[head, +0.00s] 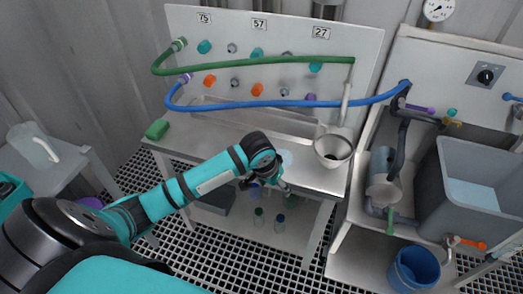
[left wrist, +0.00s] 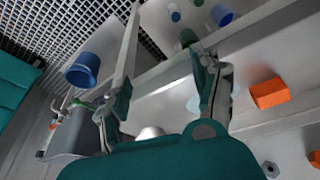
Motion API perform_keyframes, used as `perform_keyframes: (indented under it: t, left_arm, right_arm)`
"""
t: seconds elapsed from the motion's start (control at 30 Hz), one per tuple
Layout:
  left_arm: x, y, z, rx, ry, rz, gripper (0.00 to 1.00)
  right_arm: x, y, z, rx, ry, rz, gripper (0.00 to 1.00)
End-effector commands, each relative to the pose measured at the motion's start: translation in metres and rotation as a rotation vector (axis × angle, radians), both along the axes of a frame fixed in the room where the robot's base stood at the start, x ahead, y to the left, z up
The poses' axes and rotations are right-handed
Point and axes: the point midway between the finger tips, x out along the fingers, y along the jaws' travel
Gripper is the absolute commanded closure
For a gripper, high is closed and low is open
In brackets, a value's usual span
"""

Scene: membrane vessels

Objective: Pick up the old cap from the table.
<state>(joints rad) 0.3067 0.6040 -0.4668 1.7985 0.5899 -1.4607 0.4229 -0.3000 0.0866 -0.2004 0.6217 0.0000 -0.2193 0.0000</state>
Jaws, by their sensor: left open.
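I cannot make out the old cap for certain in either view. The metal table (head: 203,138) stands below the pegboard-like panel. A small pale bluish patch (head: 287,157) shows on the tabletop, just right of my left wrist; its nature is unclear. My left gripper (head: 265,185) is open, over the table's front edge. In the left wrist view my left gripper (left wrist: 152,85) has its two fingers wide apart, with nothing seen held. An orange block-like piece (left wrist: 270,93) shows to the right of the fingers; I cannot tell what it rests on. My right gripper is out of view.
A green sponge (head: 157,129) lies at the table's left end. A metal funnel vessel (head: 333,150) stands at its right. The panel (head: 180,20) carries coloured caps and green and blue hoses. A grey bin (head: 470,185) and a blue bucket (head: 413,268) are at the right.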

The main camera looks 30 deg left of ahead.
Motion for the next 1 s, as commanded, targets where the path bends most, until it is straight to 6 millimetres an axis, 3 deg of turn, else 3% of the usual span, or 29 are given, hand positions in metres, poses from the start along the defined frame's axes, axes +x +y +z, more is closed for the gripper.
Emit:
perform_keyframes:
  t: [0.27, 0.6, 0.7, 0.83, 1.0]
  left_arm:
    - [0.03, 0.035, 0.048, 0.027, 0.002, 0.075, 0.35]
    - [0.056, 0.106, 0.147, 0.046, 0.017, 0.282, 0.35]
    - [0.056, 0.118, 0.164, 0.044, 0.024, 0.325, 0.35]
    - [0.057, 0.122, 0.16, 0.04, 0.031, 0.342, 0.35]
    - [0.067, 0.124, 0.127, 0.039, 0.033, 0.341, 0.35]
  right_arm:
    - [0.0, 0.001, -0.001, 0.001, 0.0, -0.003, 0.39]
    - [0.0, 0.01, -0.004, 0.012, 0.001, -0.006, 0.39]
    - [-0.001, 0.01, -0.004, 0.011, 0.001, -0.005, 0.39]
    - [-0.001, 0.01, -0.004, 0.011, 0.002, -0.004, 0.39]
    - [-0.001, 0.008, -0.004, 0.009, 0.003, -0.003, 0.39]
